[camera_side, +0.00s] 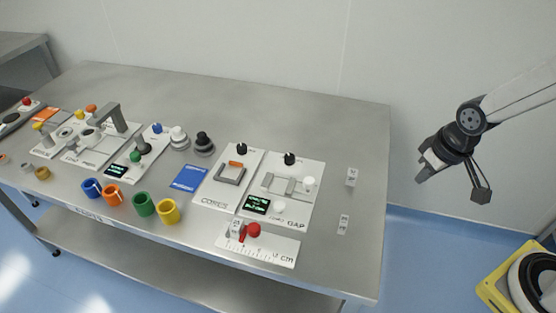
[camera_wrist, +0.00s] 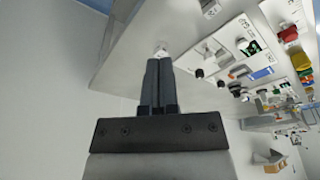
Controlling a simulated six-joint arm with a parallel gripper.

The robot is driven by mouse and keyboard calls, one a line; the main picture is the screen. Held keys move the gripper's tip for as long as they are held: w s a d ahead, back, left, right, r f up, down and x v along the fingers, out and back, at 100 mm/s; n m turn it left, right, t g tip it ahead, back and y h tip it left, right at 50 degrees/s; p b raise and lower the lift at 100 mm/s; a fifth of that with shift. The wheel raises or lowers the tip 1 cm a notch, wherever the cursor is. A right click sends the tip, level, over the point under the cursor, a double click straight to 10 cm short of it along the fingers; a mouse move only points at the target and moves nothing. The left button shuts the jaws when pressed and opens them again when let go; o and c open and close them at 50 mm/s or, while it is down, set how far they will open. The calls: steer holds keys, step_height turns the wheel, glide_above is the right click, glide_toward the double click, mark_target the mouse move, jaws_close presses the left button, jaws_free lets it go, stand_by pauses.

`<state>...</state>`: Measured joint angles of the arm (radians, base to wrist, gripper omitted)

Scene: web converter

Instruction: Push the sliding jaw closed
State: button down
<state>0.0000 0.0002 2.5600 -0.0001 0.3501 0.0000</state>
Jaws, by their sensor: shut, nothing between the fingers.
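The GAP panel (camera_side: 286,214) is a white plate on the right part of the steel table in the side view. It carries a grey jaw assembly (camera_side: 279,185) with a white knob (camera_side: 309,183) at its right end; I cannot tell whether the jaw faces touch. My gripper (camera_side: 423,172) hangs in the air beyond the table's right edge, well apart from the panel. In the wrist view my gripper (camera_wrist: 159,62) has its two dark fingers together and empty. The sliding jaw is not clear in the wrist view.
The CORES panel (camera_side: 227,180) stands just left. A ruler plate (camera_side: 259,244) with a red knob lies in front. Two small white blocks (camera_side: 351,177) (camera_side: 343,224) sit near the right edge of the table (camera_side: 375,150). Coloured cups (camera_side: 143,204) stand further left.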

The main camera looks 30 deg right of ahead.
stand_by(0.3)
steer(key=c, duration=0.9)
jaws_free()
steer(key=o, duration=0.6)
steer(key=shift+w+a, duration=0.15)
steer(key=shift+w, duration=0.35)
steer(key=shift+o, duration=0.2)
steer(key=g, duration=0.3)
glide_above(309, 180)
steer(key=f, duration=0.8)
steer(key=shift+s+d+f, duration=0.1)
steer(key=shift+s+d, duration=0.1)
steer(key=shift+d, duration=0.05)
steer(key=shift+w+a+f, duration=0.2)
steer(key=shift+a, duration=0.05)
steer(key=shift+f, duration=0.1)
steer(key=shift+f, duration=3.8)
